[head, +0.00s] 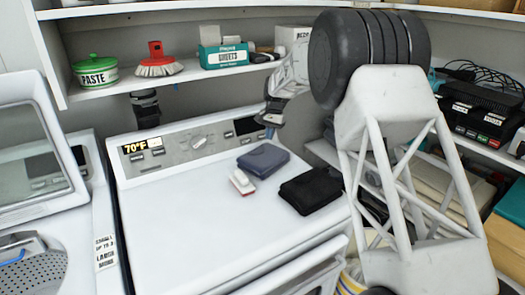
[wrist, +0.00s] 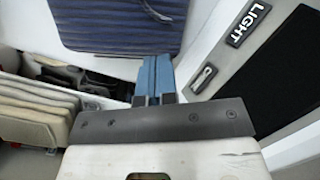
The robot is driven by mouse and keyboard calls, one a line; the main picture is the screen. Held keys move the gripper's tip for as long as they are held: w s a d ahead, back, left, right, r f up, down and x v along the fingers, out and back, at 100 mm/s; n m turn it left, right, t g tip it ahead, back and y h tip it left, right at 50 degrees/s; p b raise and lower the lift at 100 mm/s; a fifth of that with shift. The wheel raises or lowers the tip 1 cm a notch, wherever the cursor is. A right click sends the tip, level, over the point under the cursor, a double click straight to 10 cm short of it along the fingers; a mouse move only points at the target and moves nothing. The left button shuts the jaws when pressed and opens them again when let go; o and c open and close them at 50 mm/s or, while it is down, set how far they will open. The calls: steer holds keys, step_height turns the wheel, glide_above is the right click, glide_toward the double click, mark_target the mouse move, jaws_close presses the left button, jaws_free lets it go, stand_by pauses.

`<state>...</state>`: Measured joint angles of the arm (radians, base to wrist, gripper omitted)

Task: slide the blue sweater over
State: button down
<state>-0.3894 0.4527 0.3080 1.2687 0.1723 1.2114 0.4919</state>
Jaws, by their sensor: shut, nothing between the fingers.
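The blue sweater (head: 263,160) lies folded flat on top of the white machine (head: 185,215), near its control panel. It also shows as ribbed dark blue cloth at the top of the wrist view (wrist: 115,22). My gripper (head: 270,133) is behind the sweater, pointing down at the back right of the machine top. In the wrist view its blue fingers (wrist: 152,72) are together and empty, with their tips beside the sweater's near edge. I cannot tell whether they touch it.
A black folded cloth (head: 312,190) lies right of the sweater, and a small white and red item (head: 242,182) lies to its front left. The control panel (head: 195,140) stands behind. An upper shelf (head: 180,78) overhangs the back. The machine top's front left is clear.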

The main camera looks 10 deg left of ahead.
mark_target(265, 153)
steer(key=shift+w+a+f+n+h, duration=0.1)
steer(key=shift+w+a+n+h, duration=0.05)
steer(key=shift+w+n+h, duration=0.35)
steer(key=shift+w+a+f+n+h, duration=0.1)
steer(key=shift+w+n+h, duration=0.15)
steer(key=shift+n, duration=0.35)
steer(key=shift+s, duration=0.15)
steer(key=shift+s+d, duration=0.1)
steer(key=shift+s, duration=5.75)
steer(key=shift+s+f, duration=0.1)
steer(key=shift+f, duration=1)
steer(key=shift+w+d+f, duration=0.1)
steer(key=shift+w+f, duration=0.05)
steer(key=shift+w, duration=0.6)
steer(key=shift+w+f, duration=0.1)
steer(key=shift+w, duration=0.6)
steer(key=shift+r, duration=0.95)
